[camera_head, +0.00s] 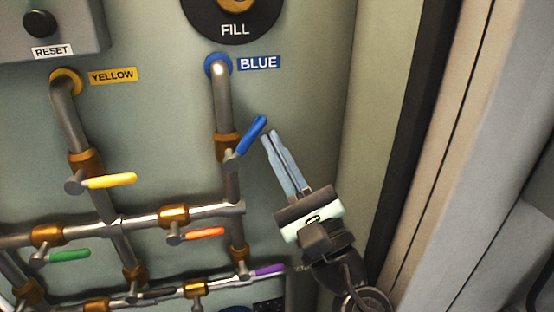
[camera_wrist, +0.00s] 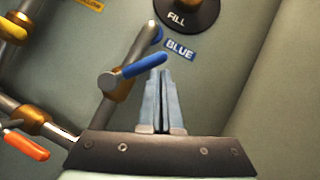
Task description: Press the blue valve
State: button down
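The blue valve handle (camera_head: 251,135) sits on the pipe below the BLUE label (camera_head: 259,63), tilted up to the right. My gripper (camera_head: 268,136) is just right of the handle's upper end, its two long fingers pointing up and close together. In the wrist view, the blue handle (camera_wrist: 146,67) lies just above and behind the fingertips (camera_wrist: 158,73), its right end close to them. The fingers look shut with nothing between them. I cannot tell whether they touch the handle.
A yellow handle (camera_head: 110,181), an orange handle (camera_head: 203,233), a green handle (camera_head: 69,255) and a purple handle (camera_head: 269,270) sit on nearby pipes. A FILL dial (camera_head: 234,12) is above. The RESET box (camera_head: 75,25) is at upper left. A side wall (camera_head: 375,120) stands close to the right.

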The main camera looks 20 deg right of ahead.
aim_at(255, 134)
jog(key=r+n+y, duration=0.1)
jog(key=a+r+n+g, duration=0.1)
jog(key=shift+a+n+y, duration=0.3)
jog(key=shift+n+y, duration=0.1)
jog(key=shift+a+r+n+g+y+b, duration=0.45)
jog(key=shift+a+n, duration=0.2)
jog(key=shift+n, duration=0.25)
jog(key=shift+y, duration=0.25)
notch_tip(255, 134, up, 10)
dwell(0.4)
